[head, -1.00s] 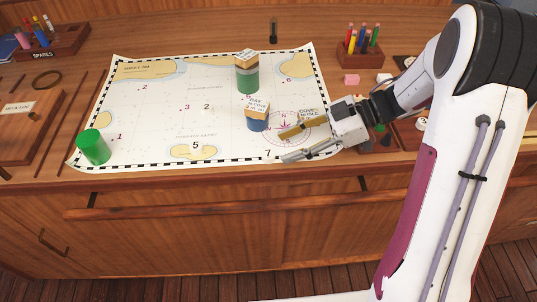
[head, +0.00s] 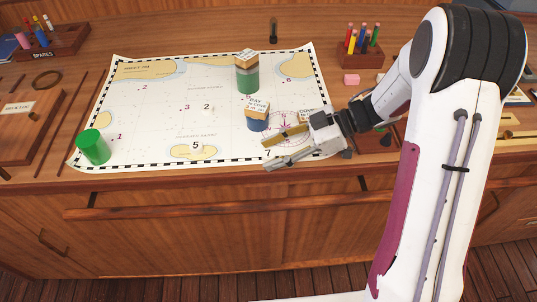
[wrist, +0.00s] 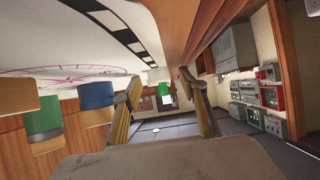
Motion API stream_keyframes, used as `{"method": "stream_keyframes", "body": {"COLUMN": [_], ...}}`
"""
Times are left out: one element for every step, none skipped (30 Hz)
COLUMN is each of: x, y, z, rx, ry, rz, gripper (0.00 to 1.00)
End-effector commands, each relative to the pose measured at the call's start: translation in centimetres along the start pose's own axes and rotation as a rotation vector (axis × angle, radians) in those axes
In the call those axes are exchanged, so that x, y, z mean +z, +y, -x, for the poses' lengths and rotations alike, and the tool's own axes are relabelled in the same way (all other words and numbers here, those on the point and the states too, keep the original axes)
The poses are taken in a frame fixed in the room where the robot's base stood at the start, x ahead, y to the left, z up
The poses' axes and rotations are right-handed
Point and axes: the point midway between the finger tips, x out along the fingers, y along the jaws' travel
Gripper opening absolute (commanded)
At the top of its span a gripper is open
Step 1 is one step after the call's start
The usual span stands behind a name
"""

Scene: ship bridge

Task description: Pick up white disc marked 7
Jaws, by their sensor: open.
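The white disc marked 7 (head: 268,153) lies at the chart's near edge, right of the disc marked 5. Only its dark numeral stands out; its outline blends into the pale chart. My gripper (head: 265,154) reaches in from the right, low over the chart, with its fingers pointing left. The fingers are apart and hold nothing; in the head view the 7 shows between their tips. I cannot tell how high they are above it. In the wrist view the open fingers (wrist: 167,112) frame a distant green cylinder; I cannot make out the disc there.
A blue cylinder (head: 257,124) with a labelled block on top stands just beyond the fingers. A green stack (head: 247,80) stands farther back and a green cylinder (head: 94,147) at left. White discs marked 5 (head: 195,146) and 2 (head: 207,107) lie on the chart (head: 150,100).

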Motion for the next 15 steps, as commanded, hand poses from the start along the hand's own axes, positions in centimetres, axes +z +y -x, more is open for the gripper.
{"method": "stream_keyframes", "body": {"x": [-0.01, -0.01, -0.01, -0.01, -0.01, -0.01, -0.02, -0.02, -0.02, -0.02, -0.02, -0.02, -0.02, -0.02, -0.02], "y": [0.01, 0.01, 0.01, 0.01, 0.01, 0.01, 0.01, 0.01, 0.01, 0.01, 0.01, 0.01, 0.01, 0.01, 0.01], "z": [0.01, 0.01, 0.02, 0.02, 0.02, 0.02, 0.02, 0.02, 0.02, 0.02, 0.02, 0.02, 0.02, 0.02, 0.02], "rx": [0.000, 0.000, 0.000, 0.000, 0.000, 0.000, 0.000, 0.000, 0.000, 0.000, 0.000, 0.000, 0.000, 0.000, 0.000], "ry": [0.000, 0.000, 0.000, 0.000, 0.000, 0.000, 0.000, 0.000, 0.000, 0.000, 0.000, 0.000, 0.000, 0.000, 0.000], "rz": [0.000, 0.000, 0.000, 0.000, 0.000, 0.000, 0.000, 0.000, 0.000, 0.000, 0.000, 0.000, 0.000, 0.000, 0.000], "gripper": [0.43, 0.43, 0.43, 0.38, 0.30, 0.19, 0.12, 0.06, 0.06, 0.06, 0.06, 0.06, 0.06, 0.06, 0.06]}}
